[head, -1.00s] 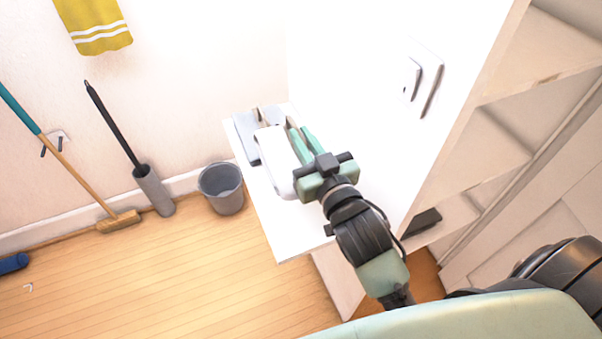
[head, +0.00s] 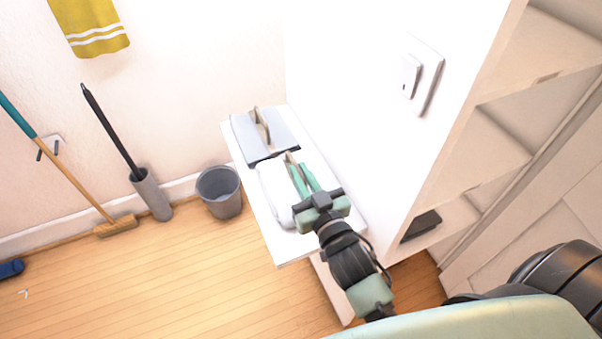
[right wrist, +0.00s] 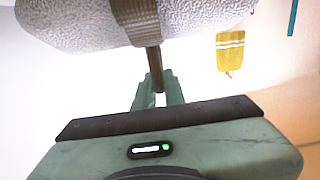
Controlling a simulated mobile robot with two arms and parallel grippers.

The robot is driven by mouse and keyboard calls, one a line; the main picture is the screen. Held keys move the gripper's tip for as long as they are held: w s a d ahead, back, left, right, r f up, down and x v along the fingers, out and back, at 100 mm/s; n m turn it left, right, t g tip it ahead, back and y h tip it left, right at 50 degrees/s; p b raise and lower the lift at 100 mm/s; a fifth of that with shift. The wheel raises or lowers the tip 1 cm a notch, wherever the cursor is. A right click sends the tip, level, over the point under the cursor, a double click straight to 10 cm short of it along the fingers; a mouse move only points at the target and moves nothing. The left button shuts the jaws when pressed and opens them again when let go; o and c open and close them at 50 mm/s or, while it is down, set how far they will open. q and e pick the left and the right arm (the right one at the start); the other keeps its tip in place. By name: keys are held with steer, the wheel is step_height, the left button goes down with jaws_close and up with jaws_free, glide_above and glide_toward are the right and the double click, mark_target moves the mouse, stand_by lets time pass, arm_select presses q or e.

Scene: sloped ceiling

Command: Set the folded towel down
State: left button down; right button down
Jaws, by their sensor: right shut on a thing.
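The folded towel (head: 275,191) is a pale, rounded bundle over the front part of the white shelf top (head: 283,252). In the right wrist view the towel (right wrist: 90,22) is fuzzy and light grey, with a brownish band (right wrist: 137,20) around it. My right gripper (head: 296,170) is shut on the towel, apparently by this band. Its fingers (right wrist: 158,92) reach up to the band in the right wrist view. I cannot tell whether the towel touches the shelf. My left gripper is not in view.
A flat grey item (head: 245,131) with an upright beige loop lies at the shelf's far end, close behind the towel. A white panel (head: 365,110) rises along the right side. A grey bucket (head: 220,196) stands on the floor to the left.

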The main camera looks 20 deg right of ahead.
steer(key=shift+f, duration=0.1)
steer(key=c, duration=1.5)
jaws_free()
